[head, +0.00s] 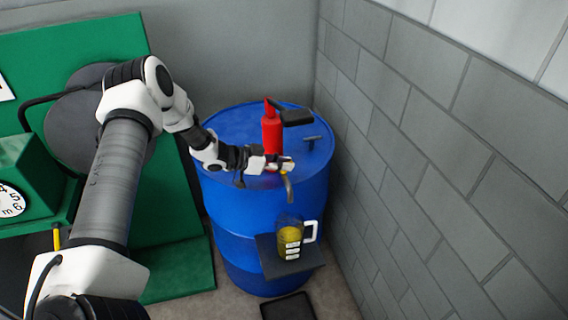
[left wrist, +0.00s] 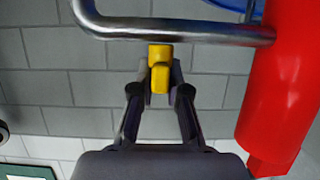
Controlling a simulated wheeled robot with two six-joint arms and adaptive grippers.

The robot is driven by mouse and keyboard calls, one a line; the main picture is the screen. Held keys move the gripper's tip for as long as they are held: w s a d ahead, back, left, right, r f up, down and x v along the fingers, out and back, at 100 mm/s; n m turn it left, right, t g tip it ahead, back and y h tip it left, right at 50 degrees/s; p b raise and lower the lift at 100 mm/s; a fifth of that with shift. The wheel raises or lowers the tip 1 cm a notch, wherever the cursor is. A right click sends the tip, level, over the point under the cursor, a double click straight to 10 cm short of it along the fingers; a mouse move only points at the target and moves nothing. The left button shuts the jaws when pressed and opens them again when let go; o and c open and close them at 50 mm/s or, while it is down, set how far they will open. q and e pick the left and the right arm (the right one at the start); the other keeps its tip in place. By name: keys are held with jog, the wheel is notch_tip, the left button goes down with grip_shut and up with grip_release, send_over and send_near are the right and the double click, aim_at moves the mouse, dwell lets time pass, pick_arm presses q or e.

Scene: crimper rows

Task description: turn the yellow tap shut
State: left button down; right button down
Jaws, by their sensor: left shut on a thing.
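The yellow tap (left wrist: 159,68) sits against the bent metal pipe (left wrist: 185,33) in the left wrist view. My left gripper (left wrist: 160,85) is shut on the tap, with one finger on each side of it. In the head view my left gripper (head: 284,164) reaches over the blue barrel (head: 228,218) beside the red pump body (head: 271,133) and mostly hides the tap. The spout (head: 289,186) points down below my gripper. A clear jug (head: 290,239) with yellow liquid stands beneath it. My right gripper is not in view.
The jug stands on a small dark shelf (head: 270,262) at the barrel's front. A dark tray (head: 288,307) lies on the floor. A grey block wall (head: 440,165) rises close on the right. Green machinery (head: 165,220) stands at the left.

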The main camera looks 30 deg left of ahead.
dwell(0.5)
pick_arm(q)
jog(key=c, duration=1.2)
grip_release()
jog(key=shift+h, duration=0.3)
jog(key=shift+o, duration=0.2)
jog(key=v, duration=1.2)
jog(key=shift+a+r, duration=0.1)
jog(key=shift+r, duration=0.05)
